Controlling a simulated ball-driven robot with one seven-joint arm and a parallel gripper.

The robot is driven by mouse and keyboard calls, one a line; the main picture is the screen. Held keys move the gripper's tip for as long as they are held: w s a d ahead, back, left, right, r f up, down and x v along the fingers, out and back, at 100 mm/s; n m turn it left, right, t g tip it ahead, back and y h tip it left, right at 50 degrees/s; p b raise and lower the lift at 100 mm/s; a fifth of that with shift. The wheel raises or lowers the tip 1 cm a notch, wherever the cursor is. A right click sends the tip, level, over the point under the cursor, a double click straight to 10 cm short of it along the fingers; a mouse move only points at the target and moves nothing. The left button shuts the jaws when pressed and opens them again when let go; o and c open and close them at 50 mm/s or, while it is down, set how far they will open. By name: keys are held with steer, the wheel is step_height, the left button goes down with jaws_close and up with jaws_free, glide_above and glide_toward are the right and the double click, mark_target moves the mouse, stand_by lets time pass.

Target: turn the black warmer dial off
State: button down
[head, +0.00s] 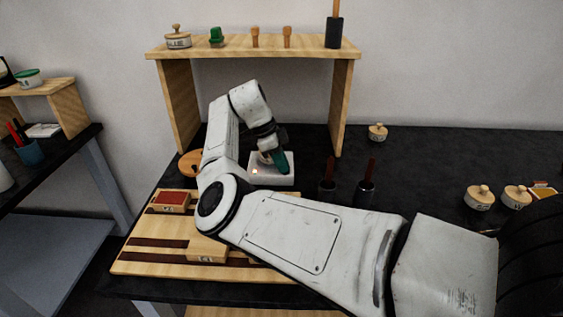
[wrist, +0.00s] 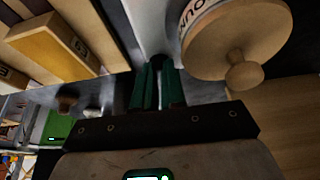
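The warmer (head: 272,181) is a small white box on the black bench, under the wooden shelf. A small orange light glows on its left side. My gripper (head: 280,163) reaches down over it, with its green fingers at the top of the box. In the wrist view my green fingers (wrist: 158,85) are close together, pointing at a pale surface that seems to be the warmer. I cannot make out the black dial in either view; the fingers may hide it. Whether anything is between the fingertips cannot be told.
A lidded wooden pot (wrist: 235,45) is close to the right of my fingers in the wrist view. Two dark red-handled tools (head: 366,185) stand right of the warmer. A slotted wooden board (head: 135,262) lies in front. The shelf (head: 250,48) spans above and behind.

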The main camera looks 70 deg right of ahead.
steer(key=shift+r+n+p, duration=0.1)
steer(key=shift+n+p, duration=0.2)
steer(key=shift+p, duration=0.1)
steer(key=n+p, duration=0.1)
steer(key=n+h+p, duration=0.1)
steer(key=n+p, duration=0.1)
steer(key=shift+s+a+r+n+t, duration=0.2)
steer(key=shift+n+t, duration=0.1)
steer(key=shift+t, duration=0.1)
steer(key=n+p, duration=0.2)
steer(key=n+t+h+p, duration=0.1)
steer(key=n+p, duration=0.1)
steer(key=n+t+p, duration=0.1)
steer(key=n+p, duration=0.1)
steer(key=shift+s+a+h, duration=0.15)
steer(key=shift+s+h, duration=0.1)
steer(key=shift+h, duration=0.05)
steer(key=n+t+p, duration=0.1)
steer(key=n+p, duration=0.1)
steer(key=n+t+p, duration=0.1)
steer(key=n+p, duration=0.1)
steer(key=shift+s+n, duration=0.2)
steer(key=shift+n, duration=0.1)
steer(key=shift+f+n+t+p, duration=0.15)
steer(key=shift+n+t+p, duration=0.45)
steer(key=shift+n+p, duration=0.8)
steer(key=c, duration=1.5)
jaws_free()
steer(key=shift+f, duration=0.1)
